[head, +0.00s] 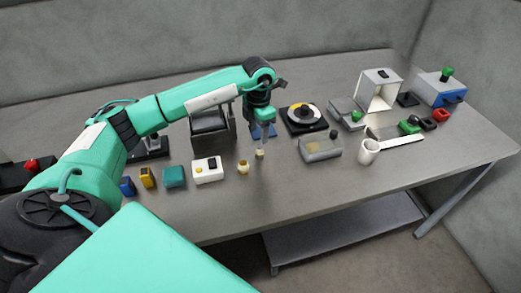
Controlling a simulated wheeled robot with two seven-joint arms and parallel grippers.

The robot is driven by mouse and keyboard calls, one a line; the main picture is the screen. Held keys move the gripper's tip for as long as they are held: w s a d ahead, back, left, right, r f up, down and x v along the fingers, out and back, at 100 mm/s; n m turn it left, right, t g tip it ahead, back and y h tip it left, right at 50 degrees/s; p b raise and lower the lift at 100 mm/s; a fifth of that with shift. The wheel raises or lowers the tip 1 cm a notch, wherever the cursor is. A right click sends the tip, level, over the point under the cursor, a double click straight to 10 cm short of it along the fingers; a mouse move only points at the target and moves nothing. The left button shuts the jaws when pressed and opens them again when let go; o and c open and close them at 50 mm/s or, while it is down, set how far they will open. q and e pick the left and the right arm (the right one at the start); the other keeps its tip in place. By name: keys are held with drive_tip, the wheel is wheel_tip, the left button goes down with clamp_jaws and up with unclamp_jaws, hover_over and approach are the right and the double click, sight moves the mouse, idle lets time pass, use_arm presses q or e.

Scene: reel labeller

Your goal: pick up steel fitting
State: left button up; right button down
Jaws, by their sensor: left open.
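My left gripper (261,146) comes in from the left and points down over the middle of the table. Its jaws are open, and its fingers are small and thin in this view. A small pale piece (259,154) is right at or below the fingertips; I cannot tell whether it is the steel fitting, or whether the fingers touch it. No other thing can be clearly made out as the steel fitting. A small brass-coloured piece (243,167) stands just left of the gripper. My right gripper is out of view.
Left of the gripper stand a white button box (208,170), a teal block (174,177), and yellow and blue blocks. The front table strip is clear.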

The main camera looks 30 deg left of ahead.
sight(260, 147)
use_arm(q)
wheel_tip(260, 147, down, 2)
drive_tip(key=shift+w+f, duration=0.15)
drive_tip(key=shift+f, duration=0.1)
drive_tip(key=shift+s+d+f+p, duration=0.1)
drive_tip(key=shift+d+f+p, duration=0.05)
drive_tip(key=shift+f+p, duration=0.3)
drive_tip(key=shift+s+d+f+p, duration=0.1)
drive_tip(key=shift+f+p, duration=0.2)
drive_tip(key=shift+f, duration=0.15)
wheel_tip(260, 147, down, 3)
drive_tip(key=shift+d+r+p, duration=0.15)
drive_tip(key=shift+p, duration=0.25)
drive_tip(key=shift+f, duration=0.5)
drive_tip(key=c, duration=1)
drive_tip(key=shift+c, duration=0.4)
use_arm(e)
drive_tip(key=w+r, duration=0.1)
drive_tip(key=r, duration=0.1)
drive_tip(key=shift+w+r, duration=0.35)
